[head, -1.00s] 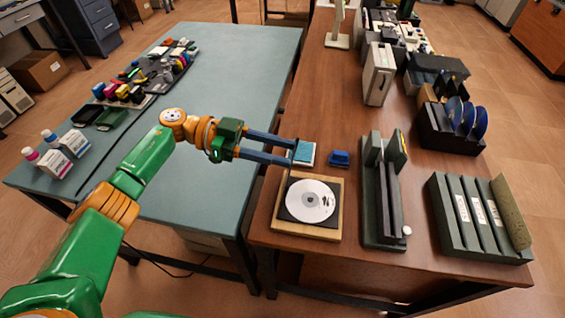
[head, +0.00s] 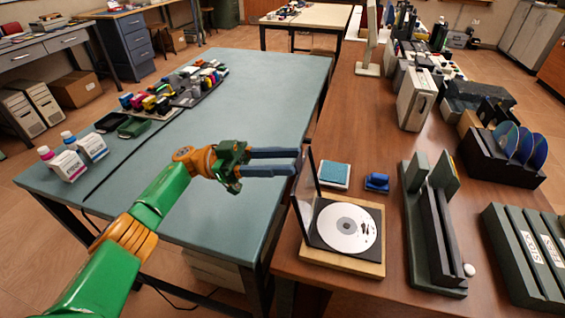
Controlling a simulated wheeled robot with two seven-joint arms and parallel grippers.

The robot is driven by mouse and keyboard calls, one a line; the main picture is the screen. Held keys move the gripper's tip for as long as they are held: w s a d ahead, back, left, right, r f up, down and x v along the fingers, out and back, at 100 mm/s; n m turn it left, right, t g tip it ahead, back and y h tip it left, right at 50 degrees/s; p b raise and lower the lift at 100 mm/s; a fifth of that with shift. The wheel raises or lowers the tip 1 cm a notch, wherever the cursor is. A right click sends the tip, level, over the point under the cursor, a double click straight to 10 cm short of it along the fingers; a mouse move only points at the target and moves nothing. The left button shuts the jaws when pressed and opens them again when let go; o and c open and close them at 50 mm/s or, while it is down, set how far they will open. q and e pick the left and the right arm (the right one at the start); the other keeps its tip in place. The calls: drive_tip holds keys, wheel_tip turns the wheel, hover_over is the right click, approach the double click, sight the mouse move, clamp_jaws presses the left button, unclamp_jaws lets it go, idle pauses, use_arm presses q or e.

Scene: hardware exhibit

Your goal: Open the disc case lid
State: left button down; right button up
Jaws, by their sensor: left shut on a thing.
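The disc case (head: 372,245) lies on a light wooden block on the brown table, with a white disc (head: 345,228) in its dark tray. Its lid (head: 307,190) stands raised, close to upright, along the case's left side. My left gripper (head: 299,161) reaches in from the left, its blue fingers shut on the upper edge of the lid. The fingertips partly cover that edge. My right gripper is not in view.
A teal-topped pad (head: 335,174) and a small blue object (head: 377,182) sit just behind the case. A dark green upright holder (head: 430,225) stands to its right. A rack of blue discs (head: 505,150) is farther right. The green table (head: 240,110) lies left across a gap.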

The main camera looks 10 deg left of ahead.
use_arm(q)
drive_tip(key=shift+c, duration=2)
unclamp_jaws()
drive_tip(key=shift+d, duration=0.1)
drive_tip(key=shift+f, duration=0.1)
drive_tip(key=b+v, duration=0.6)
drive_tip(key=v, duration=0.1)
drive_tip(key=shift+b, duration=0.4)
